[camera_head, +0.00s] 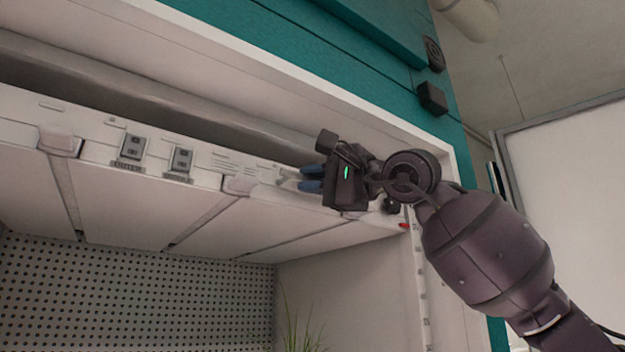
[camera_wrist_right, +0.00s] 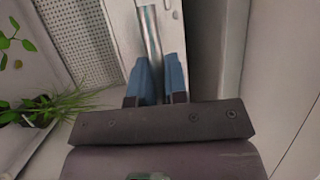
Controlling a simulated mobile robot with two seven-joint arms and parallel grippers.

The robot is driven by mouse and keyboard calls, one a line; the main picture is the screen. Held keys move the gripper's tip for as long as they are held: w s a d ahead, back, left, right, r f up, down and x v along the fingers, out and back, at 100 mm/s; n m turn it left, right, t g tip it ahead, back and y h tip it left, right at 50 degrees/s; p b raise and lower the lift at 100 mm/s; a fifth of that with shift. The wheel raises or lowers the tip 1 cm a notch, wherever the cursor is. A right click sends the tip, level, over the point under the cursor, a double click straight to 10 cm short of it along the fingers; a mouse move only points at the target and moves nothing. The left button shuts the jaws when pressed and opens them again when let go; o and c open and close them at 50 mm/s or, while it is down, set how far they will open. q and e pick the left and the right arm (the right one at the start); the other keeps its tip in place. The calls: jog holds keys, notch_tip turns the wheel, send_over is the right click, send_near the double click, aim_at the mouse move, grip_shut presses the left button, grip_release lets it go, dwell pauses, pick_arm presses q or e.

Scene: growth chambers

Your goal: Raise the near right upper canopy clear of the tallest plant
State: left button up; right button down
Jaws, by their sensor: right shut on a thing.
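The upper canopy (camera_head: 232,207) is a white panelled slab with a front rail, spanning the chamber opening in the head view. My right gripper (camera_head: 298,184) is at the right part of its front rail, its blue fingers shut on a handle. In the right wrist view, the fingers (camera_wrist_right: 157,78) close around a grey bar-like handle (camera_wrist_right: 150,35). A grassy plant (camera_head: 292,335) shows below the canopy, its tips lower than the canopy's underside in the head view. It also shows in the right wrist view (camera_wrist_right: 68,104). My left gripper is not in view.
The chamber's white right post (camera_head: 418,285) carries scale marks and a red marker (camera_head: 405,226). A perforated back wall (camera_head: 130,290) lies behind. A leafy plant (camera_wrist_right: 14,42) stands at the left in the wrist view. The teal cabinet front (camera_head: 330,55) is above.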

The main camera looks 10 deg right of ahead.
jog(key=shift+s+r+p, duration=0.1)
jog(key=shift+r+p, duration=0.2)
jog(key=shift+r, duration=0.15)
notch_tip(320, 180, up, 5)
jog(key=p, duration=0.3)
jog(key=shift+f, duration=0.2)
jog(key=shift+d+r, duration=0.1)
jog(key=shift+r, duration=0.1)
jog(key=c, duration=1.2)
grip_release()
jog(key=shift+o, duration=0.2)
jog(key=shift+f, duration=0.25)
